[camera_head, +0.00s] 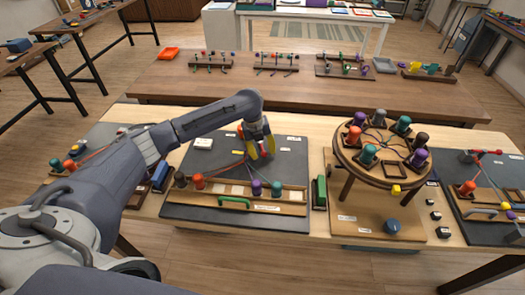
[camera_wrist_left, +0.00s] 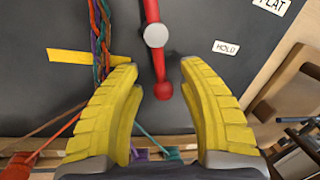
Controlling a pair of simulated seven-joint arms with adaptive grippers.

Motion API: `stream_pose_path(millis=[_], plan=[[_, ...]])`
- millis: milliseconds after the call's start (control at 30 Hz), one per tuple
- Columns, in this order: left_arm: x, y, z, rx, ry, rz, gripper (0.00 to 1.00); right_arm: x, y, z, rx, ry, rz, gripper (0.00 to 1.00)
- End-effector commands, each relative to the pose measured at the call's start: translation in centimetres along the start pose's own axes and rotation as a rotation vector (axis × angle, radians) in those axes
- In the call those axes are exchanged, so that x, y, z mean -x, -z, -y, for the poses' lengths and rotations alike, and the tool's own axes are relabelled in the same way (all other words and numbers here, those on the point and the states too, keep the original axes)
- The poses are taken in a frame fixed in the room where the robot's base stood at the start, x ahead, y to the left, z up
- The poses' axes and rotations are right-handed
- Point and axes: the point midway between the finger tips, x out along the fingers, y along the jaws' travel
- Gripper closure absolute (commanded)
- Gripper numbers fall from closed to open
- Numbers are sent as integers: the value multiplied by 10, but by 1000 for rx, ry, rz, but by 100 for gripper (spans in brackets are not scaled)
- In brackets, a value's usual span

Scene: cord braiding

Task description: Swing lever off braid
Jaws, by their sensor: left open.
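The lever is a red bar (camera_wrist_left: 152,12) on a grey round pivot (camera_wrist_left: 155,35), with a red ball end (camera_wrist_left: 163,90), in the left wrist view. The braid (camera_wrist_left: 98,45) of teal, purple and red cords lies to its left, apart from the lever. My left gripper (camera_head: 257,148) is over the dark board (camera_head: 290,160) in the head view. Its yellow fingers (camera_wrist_left: 159,66) are open, one on each side of the lever's ball end. No contact with the lever is visible. In the head view the gripper largely hides the lever. My right gripper is not in view.
A wooden rack with coloured spools, such as an orange one (camera_head: 198,181), stands at the board's front edge, with a green handle (camera_head: 235,201). A round braiding stand (camera_head: 385,180) is to the right.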

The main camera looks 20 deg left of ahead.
Motion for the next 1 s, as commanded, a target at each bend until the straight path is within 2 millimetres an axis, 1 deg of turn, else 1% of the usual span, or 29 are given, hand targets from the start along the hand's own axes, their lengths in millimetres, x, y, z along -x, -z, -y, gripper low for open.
stream_pose_path(millis=[133, 233, 367, 500, 700, 900, 1000], plan=[[3, -1, 1, 0, 2, 1, 60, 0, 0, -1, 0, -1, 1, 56], [12, -1, 1, 0, 3, 3, 60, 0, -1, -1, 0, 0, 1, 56], [31, -2, 0, 0, 2, 5, 60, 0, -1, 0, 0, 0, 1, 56], [57, -2, 0, 0, 3, 5, 60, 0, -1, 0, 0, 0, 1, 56], [89, -1, 0, -1, 1, 4, 60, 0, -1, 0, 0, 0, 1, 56], [111, -1, 0, 0, 1, 2, 60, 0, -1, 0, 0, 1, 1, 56], [116, 0, 0, 0, -1, 1, 60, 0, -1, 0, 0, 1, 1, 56]])
